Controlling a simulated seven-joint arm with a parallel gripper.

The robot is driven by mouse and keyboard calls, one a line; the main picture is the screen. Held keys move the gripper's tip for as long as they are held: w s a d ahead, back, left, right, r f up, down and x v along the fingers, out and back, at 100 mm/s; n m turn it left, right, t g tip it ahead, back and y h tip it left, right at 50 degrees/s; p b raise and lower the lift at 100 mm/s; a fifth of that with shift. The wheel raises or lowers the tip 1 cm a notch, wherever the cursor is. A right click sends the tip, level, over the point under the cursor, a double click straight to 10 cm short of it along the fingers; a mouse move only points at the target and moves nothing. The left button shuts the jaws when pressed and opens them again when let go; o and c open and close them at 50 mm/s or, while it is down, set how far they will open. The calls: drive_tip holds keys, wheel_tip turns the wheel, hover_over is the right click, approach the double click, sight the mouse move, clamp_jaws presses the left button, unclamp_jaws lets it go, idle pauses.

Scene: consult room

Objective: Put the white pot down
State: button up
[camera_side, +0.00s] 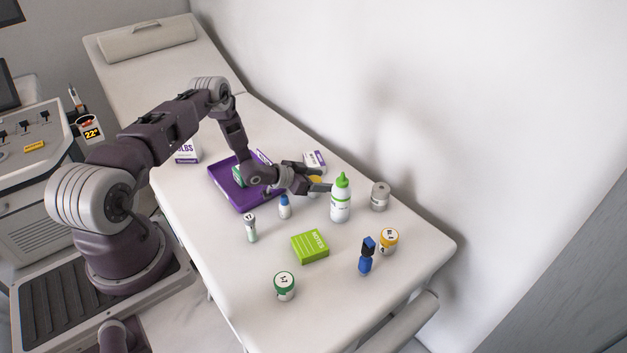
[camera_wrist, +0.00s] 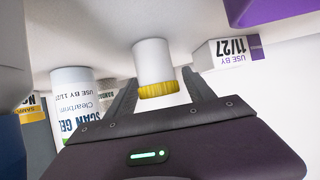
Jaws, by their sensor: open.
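A white pot with a yellow lid (camera_wrist: 153,62) appears between my gripper's fingers in the wrist view. It looks upright with its base on the couch top. My gripper (camera_wrist: 162,88) is open, one finger on each side of the pot. Whether a finger touches it I cannot tell. In the side view my gripper (camera_side: 320,178) is low over the couch, between the purple tray and the green-capped bottle.
A purple tray (camera_side: 222,189) lies left of my gripper, a white-and-purple box (camera_side: 315,160) behind it. The green-capped bottle (camera_side: 341,203) stands close on the right, a grey tin (camera_side: 380,196) beyond. A small blue-capped bottle (camera_side: 285,208) and green notes block (camera_side: 310,246) are nearer the front.

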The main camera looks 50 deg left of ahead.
drive_tip(key=v, duration=1.1)
drive_tip(key=w+r+g+y, duration=0.1)
drive_tip(key=w+r+y, duration=0.1)
drive_tip(key=r, duration=0.6)
drive_tip(key=w+r+g+y, duration=0.1)
drive_tip(key=w+r+g, duration=0.1)
drive_tip(key=r, duration=0.6)
drive_tip(key=s+d+r+g+y, duration=0.1)
drive_tip(key=s+d+r, duration=0.2)
drive_tip(key=r, duration=0.3)
drive_tip(key=s+d+r+y, duration=0.1)
drive_tip(key=s+d+r, duration=0.2)
drive_tip(key=r, duration=0.4)
drive_tip(key=s+d+r+g+h, duration=0.1)
drive_tip(key=s+d+r, duration=0.1)
drive_tip(key=s+d, duration=0.3)
drive_tip(key=s+d+r+n+h, duration=0.1)
drive_tip(key=s+d, duration=0.5)
drive_tip(key=s, duration=0.6)
drive_tip(key=s+d+r+g+h, duration=0.1)
drive_tip(key=s+d+r, duration=0.2)
drive_tip(key=s+d, duration=0.3)
drive_tip(key=s, duration=0.3)
drive_tip(key=shift+r+n+g, duration=0.3)
drive_tip(key=shift+r, duration=0.1)
